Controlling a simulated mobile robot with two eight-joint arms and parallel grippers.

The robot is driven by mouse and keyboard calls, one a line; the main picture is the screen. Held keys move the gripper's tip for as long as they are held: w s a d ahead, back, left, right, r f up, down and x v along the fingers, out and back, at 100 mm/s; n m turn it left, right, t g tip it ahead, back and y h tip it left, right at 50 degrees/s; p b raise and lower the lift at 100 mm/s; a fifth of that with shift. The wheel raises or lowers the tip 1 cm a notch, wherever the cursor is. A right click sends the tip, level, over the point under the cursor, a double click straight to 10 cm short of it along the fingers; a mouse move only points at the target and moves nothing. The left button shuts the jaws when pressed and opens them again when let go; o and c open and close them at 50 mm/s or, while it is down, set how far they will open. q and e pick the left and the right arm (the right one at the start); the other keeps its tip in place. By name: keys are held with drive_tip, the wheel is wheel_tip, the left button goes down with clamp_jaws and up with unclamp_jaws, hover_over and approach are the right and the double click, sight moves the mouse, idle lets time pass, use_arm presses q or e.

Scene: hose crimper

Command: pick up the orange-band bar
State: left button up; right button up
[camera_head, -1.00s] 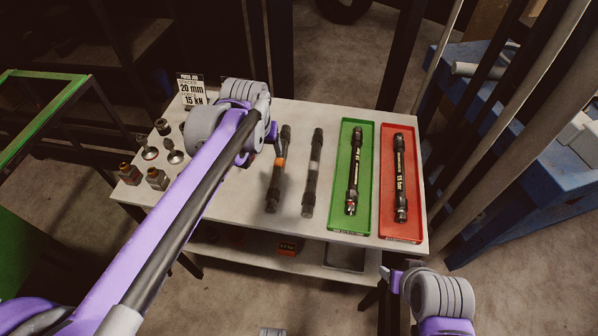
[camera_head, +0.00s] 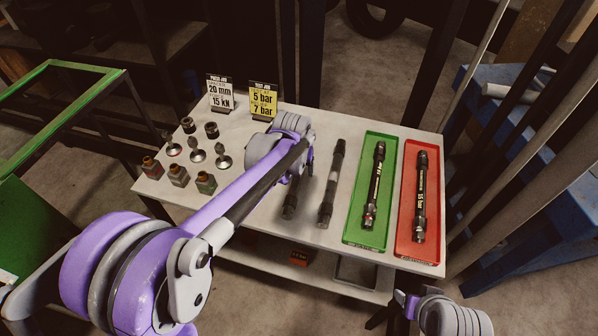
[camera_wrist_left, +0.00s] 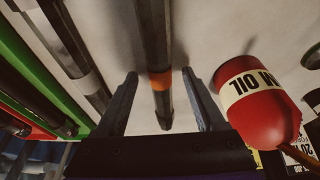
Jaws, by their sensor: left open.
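The orange-band bar (camera_head: 289,205) lies on the white table, mostly hidden behind my left arm in the head view; only its dark lower end shows. In the left wrist view the bar (camera_wrist_left: 155,40) runs lengthwise between the fingers, and its orange band (camera_wrist_left: 160,82) shows near the fingertips. My left gripper (camera_wrist_left: 160,73) is open, one finger on each side of the bar, with gaps to both. I cannot tell how far above the table the fingers are. My right gripper (camera_head: 405,302) is off the table's front right corner; its jaws are unclear.
A grey-band bar (camera_head: 331,185) lies just right of the orange-band bar. Green (camera_head: 348,228) and red (camera_head: 402,245) trays each hold a bar. A red oil container (camera_wrist_left: 270,130) shows close beside the right finger in the wrist view. Fittings (camera_head: 197,155) stand at the table's left.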

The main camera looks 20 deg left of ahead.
use_arm(q)
drive_tip(key=shift+f, duration=0.25)
clamp_jaws()
idle(1.3)
